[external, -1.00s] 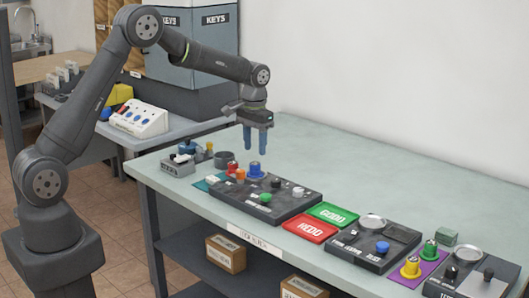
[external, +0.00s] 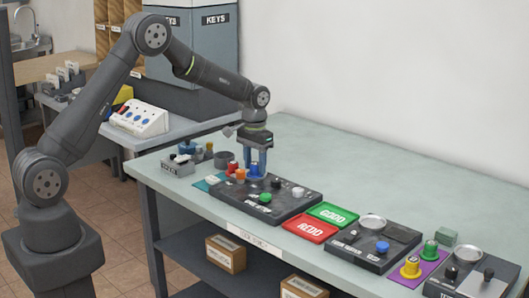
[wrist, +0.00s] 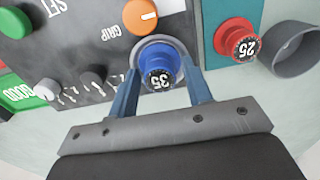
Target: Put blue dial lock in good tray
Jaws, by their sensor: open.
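The blue dial lock (wrist: 160,62), marked 35, sits upright on the left part of the dark panel, in a round grey seat. My gripper (external: 257,171) is lowered over it, with one blue finger on each side of the lock. The fingers (wrist: 161,88) are open around the lock; I cannot tell whether they touch it. In the external view the fingers mostly hide the lock. The green good tray (external: 333,214) lies flat to the right of the panel and looks empty. Part of it shows at the left edge of the wrist view (wrist: 10,98).
The dark panel (external: 285,206) also carries orange (wrist: 140,16), green (wrist: 12,20) and grey knobs. A red dial lock (wrist: 237,38) and a grey cup (wrist: 295,50) stand close by. The red redo tray (external: 310,229) is in front of the good tray. The back of the table is clear.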

